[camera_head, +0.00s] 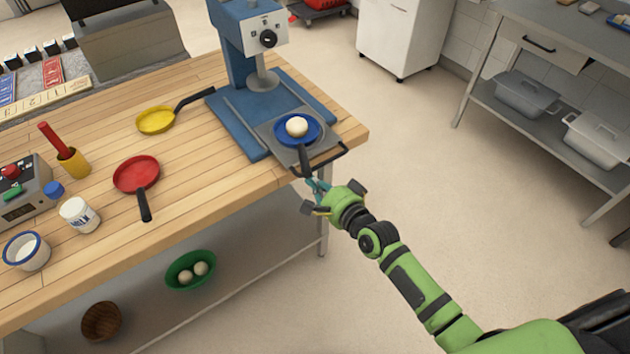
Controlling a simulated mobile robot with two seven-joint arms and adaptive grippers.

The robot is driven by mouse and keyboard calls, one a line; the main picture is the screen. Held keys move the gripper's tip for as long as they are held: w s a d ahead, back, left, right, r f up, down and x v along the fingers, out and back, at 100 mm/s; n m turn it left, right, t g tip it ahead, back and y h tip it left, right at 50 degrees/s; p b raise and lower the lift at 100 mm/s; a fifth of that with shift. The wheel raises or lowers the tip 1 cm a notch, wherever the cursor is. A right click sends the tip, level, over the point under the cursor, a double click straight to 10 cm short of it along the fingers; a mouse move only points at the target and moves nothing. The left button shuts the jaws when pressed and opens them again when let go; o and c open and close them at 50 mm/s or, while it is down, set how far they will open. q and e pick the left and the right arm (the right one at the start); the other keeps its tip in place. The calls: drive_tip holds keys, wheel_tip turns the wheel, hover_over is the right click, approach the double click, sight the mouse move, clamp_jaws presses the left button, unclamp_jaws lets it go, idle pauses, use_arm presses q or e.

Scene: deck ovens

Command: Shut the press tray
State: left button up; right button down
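The blue press (249,45) stands at the right end of the wooden table. Its grey tray (275,128) is pulled out toward the table's right front corner, with a dark bar handle (328,160) along its outer edge. A blue pan (313,138) sits on the tray with a pale dough ball (297,126) in it. The pan's dark handle (305,160) points toward my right gripper (317,186). My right gripper's fingertips are at or near the end of that handle, just off the table edge. Whether they close on it cannot be told. My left gripper is out of view.
A yellow pan (156,120) and a red pan (136,174) lie on the table left of the press. A white jar (79,215) and a control box (22,190) stand further left. A green bowl (190,270) is on the lower shelf.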

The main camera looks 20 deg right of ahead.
sight(298, 163)
drive_tip(key=shift+w, duration=0.1)
drive_tip(key=b+x, duration=0.1)
drive_tip(key=x, duration=0.1)
drive_tip(key=r+b+x, duration=0.1)
drive_tip(key=x, duration=0.5)
drive_tip(key=shift+w+r+b, duration=0.1)
drive_tip(key=shift+r+b, duration=0.1)
drive_tip(key=shift+b, duration=0.2)
drive_tip(key=shift+w+a+r, duration=0.1)
drive_tip(key=shift+w+a, duration=0.1)
drive_tip(key=shift+w, duration=0.2)
drive_tip(key=shift+s+r, duration=0.1)
